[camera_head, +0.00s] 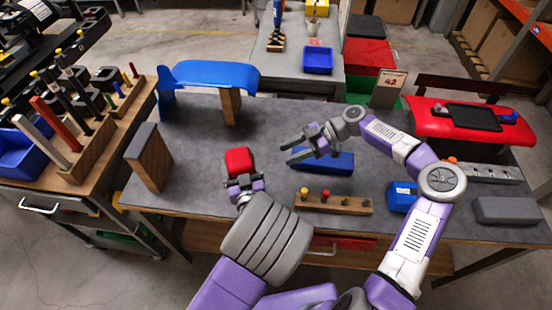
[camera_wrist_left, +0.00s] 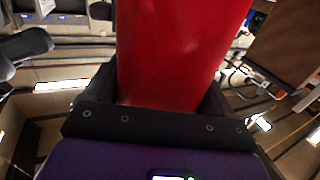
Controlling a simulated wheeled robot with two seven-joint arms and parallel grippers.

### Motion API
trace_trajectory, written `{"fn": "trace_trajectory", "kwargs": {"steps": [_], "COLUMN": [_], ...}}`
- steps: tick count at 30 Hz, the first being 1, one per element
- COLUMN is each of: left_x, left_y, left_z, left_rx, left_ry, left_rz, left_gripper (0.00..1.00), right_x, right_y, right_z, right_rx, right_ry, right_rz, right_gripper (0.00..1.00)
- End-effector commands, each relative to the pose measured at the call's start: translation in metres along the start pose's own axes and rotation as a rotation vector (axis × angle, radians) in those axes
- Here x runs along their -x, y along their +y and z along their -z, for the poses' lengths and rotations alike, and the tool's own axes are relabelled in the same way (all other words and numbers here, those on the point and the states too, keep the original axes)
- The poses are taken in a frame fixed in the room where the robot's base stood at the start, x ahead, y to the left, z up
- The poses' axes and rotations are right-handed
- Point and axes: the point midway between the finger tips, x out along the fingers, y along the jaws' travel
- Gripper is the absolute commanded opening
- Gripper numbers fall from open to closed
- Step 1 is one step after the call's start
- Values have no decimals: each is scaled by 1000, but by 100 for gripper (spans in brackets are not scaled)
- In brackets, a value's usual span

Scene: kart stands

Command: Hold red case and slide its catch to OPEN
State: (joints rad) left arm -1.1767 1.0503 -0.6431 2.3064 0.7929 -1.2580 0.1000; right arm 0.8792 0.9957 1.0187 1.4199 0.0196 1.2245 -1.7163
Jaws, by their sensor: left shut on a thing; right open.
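The red case (camera_head: 238,161) is above the left-middle part of the grey table in the head view. My left gripper (camera_head: 241,180) is shut on it from the near side. In the left wrist view the red case (camera_wrist_left: 182,50) fills the upper middle, between the dark fingers of the left gripper (camera_wrist_left: 165,100). The catch and any OPEN marking cannot be made out. My right gripper (camera_head: 297,148) is open and empty, to the right of the red case, its fingers pointing left towards it with a gap between.
A dark blue case (camera_head: 325,161) lies under and beside my right gripper. A wooden peg rack (camera_head: 340,204) and a blue box (camera_head: 402,196) are at the table's front. A wooden block (camera_head: 149,158) stands left. The grey tabletop (camera_head: 195,150) left of the red case is clear.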

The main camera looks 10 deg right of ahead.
Motion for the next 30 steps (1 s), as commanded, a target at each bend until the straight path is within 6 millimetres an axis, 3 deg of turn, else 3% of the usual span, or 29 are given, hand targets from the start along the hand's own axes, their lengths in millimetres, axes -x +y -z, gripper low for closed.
{"fn": "trace_trajectory", "kwargs": {"steps": [3, 9, 21, 22, 24, 30], "left_x": [0, 0, 0, 0, 0, 0], "left_y": [0, 0, 0, 0, 0, 0], "left_z": [-1, -1, -1, -1, -1, 0], "left_rx": [0, 0, 1, 1, 1, 1], "left_ry": [-3, -2, -2, -2, -2, -1], "left_rz": [1, 0, 0, 0, 0, 0], "left_gripper": [42, 42, 42, 89, 100, 100], "right_x": [21, 38, 40, 40, 40, 40], "right_y": [1, 0, 0, 0, 0, 0], "right_z": [0, 0, 0, 0, 0, 0], "right_rx": [0, 1, 1, 1, 1, 1], "right_ry": [-1, 0, 0, 0, 0, 0], "right_rz": [-4, -1, 0, 0, 0, 0], "right_gripper": [47, 47, 47, 47, 47, 47]}}
